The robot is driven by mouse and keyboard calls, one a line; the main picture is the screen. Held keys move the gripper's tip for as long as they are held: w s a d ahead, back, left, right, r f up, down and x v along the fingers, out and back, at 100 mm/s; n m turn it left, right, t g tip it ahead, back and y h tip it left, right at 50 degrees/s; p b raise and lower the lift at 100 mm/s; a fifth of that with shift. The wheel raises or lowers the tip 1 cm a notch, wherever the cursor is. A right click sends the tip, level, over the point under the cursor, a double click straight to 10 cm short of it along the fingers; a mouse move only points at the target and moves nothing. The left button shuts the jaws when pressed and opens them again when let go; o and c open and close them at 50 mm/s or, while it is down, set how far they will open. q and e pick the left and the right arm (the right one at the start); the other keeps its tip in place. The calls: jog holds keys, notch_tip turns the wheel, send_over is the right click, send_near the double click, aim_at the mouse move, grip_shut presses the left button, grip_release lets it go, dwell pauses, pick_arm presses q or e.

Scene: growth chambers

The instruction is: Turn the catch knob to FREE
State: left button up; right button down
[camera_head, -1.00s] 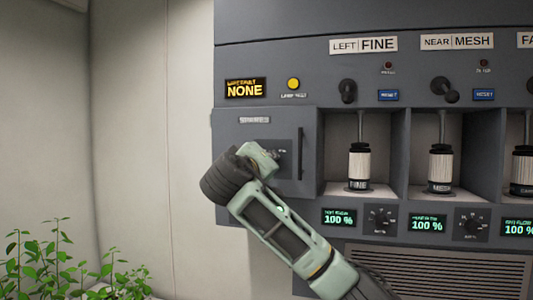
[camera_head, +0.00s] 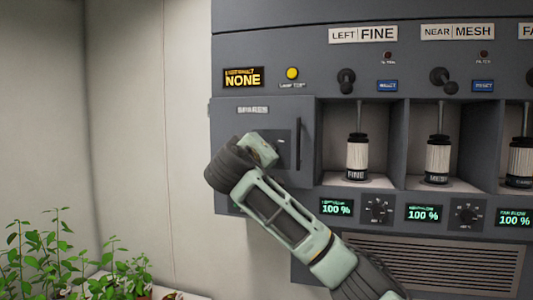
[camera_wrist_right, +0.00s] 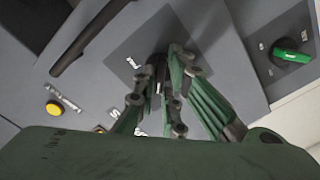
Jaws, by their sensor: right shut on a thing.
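The catch knob (camera_wrist_right: 158,76) is on a dark square plate on the SPARES door (camera_head: 230,113). In the right wrist view only a dark part of it shows between my fingertips. My right gripper (camera_wrist_right: 163,84) is shut on it. White lettering sits beside the knob, partly covered by a finger and too blurred to read. I cannot tell which mark the knob points at. In the head view my right arm comes in from the lower right and its wrist hides the knob and the fingers. My left gripper is not in view.
A dark upright handle (camera_head: 298,144) is on the door's right side and also crosses the wrist view (camera_wrist_right: 92,38). A yellow button (camera_head: 292,73) sits above the door. A green knob (camera_wrist_right: 291,57) is off to one side. Open bays with cartridges (camera_head: 357,158) stand to the right.

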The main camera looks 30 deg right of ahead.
jog(key=m+b, duration=0.9)
jog(key=m, duration=0.8)
jog(key=shift+w+a+m, duration=0.1)
jog(key=shift+w+m, duration=0.05)
jog(key=shift+m, duration=0.25)
dwell(0.6)
jog(key=c, duration=1.8)
grip_release()
jog(key=shift+c, duration=0.2)
